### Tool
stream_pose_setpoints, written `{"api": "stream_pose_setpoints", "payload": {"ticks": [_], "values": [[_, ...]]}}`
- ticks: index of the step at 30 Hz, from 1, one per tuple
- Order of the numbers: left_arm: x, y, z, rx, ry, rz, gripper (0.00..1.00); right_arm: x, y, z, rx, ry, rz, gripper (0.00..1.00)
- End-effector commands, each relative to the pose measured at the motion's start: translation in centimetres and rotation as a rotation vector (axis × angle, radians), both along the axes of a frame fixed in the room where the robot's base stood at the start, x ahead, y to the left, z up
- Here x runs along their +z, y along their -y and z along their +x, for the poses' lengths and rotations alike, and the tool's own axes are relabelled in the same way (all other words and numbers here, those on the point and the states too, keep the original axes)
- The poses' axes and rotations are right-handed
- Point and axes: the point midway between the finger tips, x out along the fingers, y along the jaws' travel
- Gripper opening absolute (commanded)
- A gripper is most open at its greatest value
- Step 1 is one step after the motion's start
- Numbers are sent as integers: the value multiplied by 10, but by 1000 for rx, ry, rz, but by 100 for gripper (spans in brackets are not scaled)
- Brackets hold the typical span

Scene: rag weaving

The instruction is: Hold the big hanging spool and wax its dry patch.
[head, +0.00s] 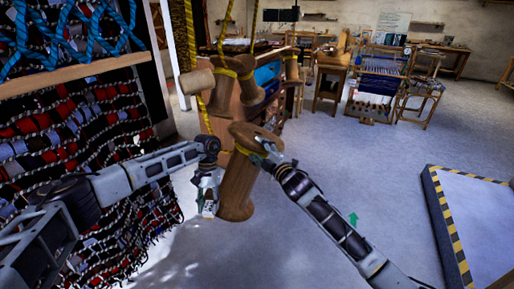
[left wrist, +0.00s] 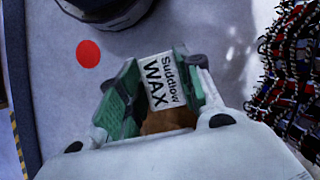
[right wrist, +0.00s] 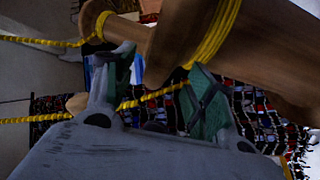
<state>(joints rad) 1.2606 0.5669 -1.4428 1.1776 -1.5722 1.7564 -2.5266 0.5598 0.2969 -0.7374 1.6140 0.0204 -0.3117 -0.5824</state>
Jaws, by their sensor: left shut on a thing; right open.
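The big wooden spool (head: 237,185) hangs tilted in the middle of the head view, with yellow cord near its top end. I cannot tell if the wax touches the spool. My right gripper (head: 272,158) is by the spool's upper end. In the right wrist view its fingers (right wrist: 155,95) are apart, with yellow cord (right wrist: 150,97) crossing between them and spool wood (right wrist: 270,60) beyond. I cannot make out the dry patch.
Smaller hanging spools (head: 228,88) with yellow cord are just above and behind. A rag weaving (head: 90,130) on a wooden bar fills the left. A platform with a yellow-black striped edge (head: 447,225) is at the right. A loom (head: 375,85) stands at the back; the floor between is open.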

Motion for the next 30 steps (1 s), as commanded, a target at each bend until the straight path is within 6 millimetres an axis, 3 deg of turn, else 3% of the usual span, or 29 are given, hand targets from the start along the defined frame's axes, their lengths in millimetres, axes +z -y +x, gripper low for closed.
{"api": "stream_pose_setpoints", "payload": {"ticks": [9, 23, 30], "values": [[0, 0, 0, 0, 0, 0, 8, 0, -12, 18, 0, 0, 0, 55], [0, 0, 0, 0, 0, 0, 8, 0, -14, 22, 0, 0, 0, 55], [0, 0, 0, 0, 0, 0, 8, 0, -14, 22, 0, 0, 0, 26]]}}
